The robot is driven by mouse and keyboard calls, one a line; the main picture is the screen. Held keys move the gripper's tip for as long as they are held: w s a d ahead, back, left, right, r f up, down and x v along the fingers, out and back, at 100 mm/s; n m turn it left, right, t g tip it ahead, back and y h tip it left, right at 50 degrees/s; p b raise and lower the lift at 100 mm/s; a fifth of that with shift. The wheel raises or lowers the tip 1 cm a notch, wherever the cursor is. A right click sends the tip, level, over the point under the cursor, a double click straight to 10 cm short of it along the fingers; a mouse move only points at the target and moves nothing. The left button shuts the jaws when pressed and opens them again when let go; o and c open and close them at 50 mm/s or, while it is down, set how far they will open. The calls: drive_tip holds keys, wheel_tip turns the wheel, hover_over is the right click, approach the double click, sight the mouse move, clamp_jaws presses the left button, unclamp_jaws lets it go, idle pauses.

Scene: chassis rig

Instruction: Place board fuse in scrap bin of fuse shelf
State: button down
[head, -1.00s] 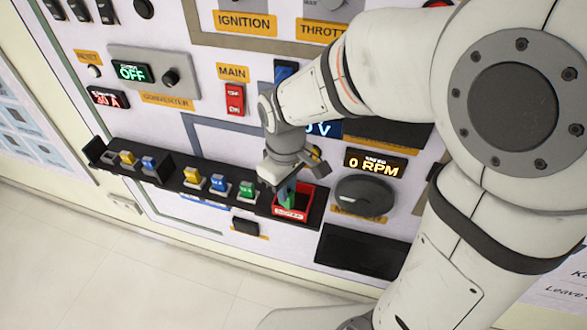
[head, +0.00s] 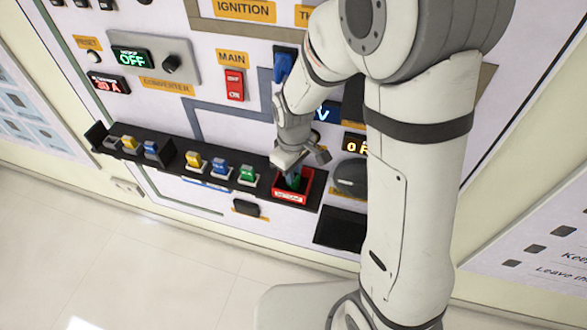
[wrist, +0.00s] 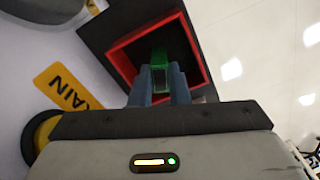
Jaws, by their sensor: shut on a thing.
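The board fuse (wrist: 159,75) is green and sits between my gripper's two fingers in the wrist view. My gripper (wrist: 163,84) is shut on it. The red-rimmed scrap bin (wrist: 120,62) has a dark inside and lies right beyond the fuse. In the head view my gripper (head: 292,178) is over the scrap bin (head: 287,197) at the right end of the black fuse shelf (head: 263,187). The fuse's lower end appears within the bin's opening; whether it touches the floor of the bin I cannot tell.
Yellow (head: 194,161), blue (head: 220,167) and green (head: 248,174) fuses stand on the shelf left of the bin. A dark knob (head: 350,177) and a black panel (head: 340,228) are close on the right. The floor in front is clear.

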drive_tip(key=shift+f, duration=0.2)
drive_tip(key=c, duration=1.4)
unclamp_jaws()
drive_tip(key=shift+r, duration=0.1)
wheel_tip(320, 180, up, 12)
drive_tip(key=s+d+r+m+t, duration=0.1)
drive_tip(key=s+d+m, duration=0.2)
drive_tip(key=s+d, duration=0.1)
drive_tip(key=s+d+r+m+t, duration=0.1)
drive_tip(key=s+d+r+m, duration=0.1)
drive_tip(key=s+d+m, duration=0.1)
drive_tip(key=s+d+r+m+t, duration=0.1)
drive_tip(key=s+d+r+m, duration=0.1)
drive_tip(key=s+d, duration=0.3)
drive_tip(key=shift+s+d+r+m, duration=0.2)
drive_tip(key=shift+s+m, duration=0.05)
drive_tip(key=shift+m, duration=0.55)
